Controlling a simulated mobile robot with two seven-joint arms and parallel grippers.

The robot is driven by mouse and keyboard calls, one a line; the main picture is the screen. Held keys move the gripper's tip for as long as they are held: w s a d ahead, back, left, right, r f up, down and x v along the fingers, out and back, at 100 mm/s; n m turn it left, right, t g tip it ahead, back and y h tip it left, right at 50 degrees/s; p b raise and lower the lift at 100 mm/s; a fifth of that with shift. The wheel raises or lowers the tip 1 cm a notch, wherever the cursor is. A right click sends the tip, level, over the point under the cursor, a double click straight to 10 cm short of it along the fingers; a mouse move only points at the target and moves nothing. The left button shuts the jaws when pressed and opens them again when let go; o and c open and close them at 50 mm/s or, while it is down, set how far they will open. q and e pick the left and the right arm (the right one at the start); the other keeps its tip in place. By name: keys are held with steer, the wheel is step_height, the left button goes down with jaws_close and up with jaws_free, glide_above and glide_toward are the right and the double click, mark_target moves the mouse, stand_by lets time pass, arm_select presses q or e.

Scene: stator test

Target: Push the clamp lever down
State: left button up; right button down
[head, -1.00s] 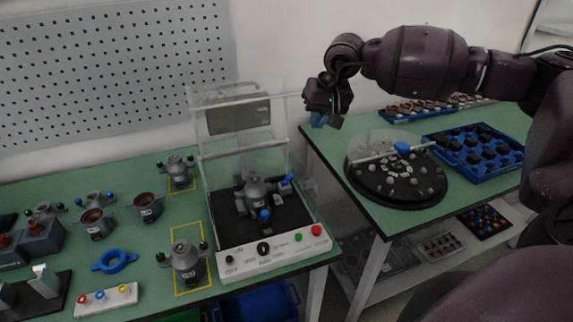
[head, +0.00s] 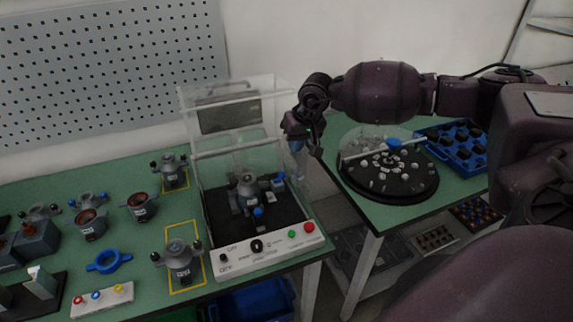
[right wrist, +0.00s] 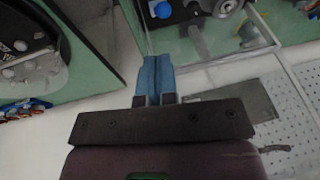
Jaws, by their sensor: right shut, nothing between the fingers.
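The test box (head: 262,258) stands on the bench with its clear lid raised. A grey stator (head: 247,187) sits inside on the black floor. A blue-ended clamp part, which looks like the clamp lever (head: 279,181), is at the stator's right; another blue knob (head: 258,212) is in front. My right gripper (head: 297,147) hangs just right of the box's clear side, above and apart from the lever. Its blue fingers are shut and empty. In the right wrist view the fingers (right wrist: 155,65) point toward the clear panel, with a blue knob (right wrist: 162,9) beyond. My left gripper is out of view.
The clear lid (head: 232,112) rises behind and left of my right gripper. A round black turntable (head: 392,188) with a clear cover stands on the right table, near a blue tray (head: 455,150). A gap separates the two tables. Several stators stand left of the box.

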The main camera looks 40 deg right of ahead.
mark_target(280, 178)
steer(key=x, duration=0.9)
steer(key=shift+f+p, duration=0.25)
steer(key=shift+p, duration=0.1)
steer(key=shift+w, duration=0.1)
steer(key=shift+s+a+f+b, duration=0.15)
steer(key=shift+s+f+b, duration=0.2)
steer(key=shift+s+b, duration=0.2)
steer(key=shift+s+a+f+b, duration=0.15)
steer(key=shift+s+f+b, duration=0.15)
steer(key=shift+s+b, duration=0.25)
steer(key=shift+w, duration=0.15)
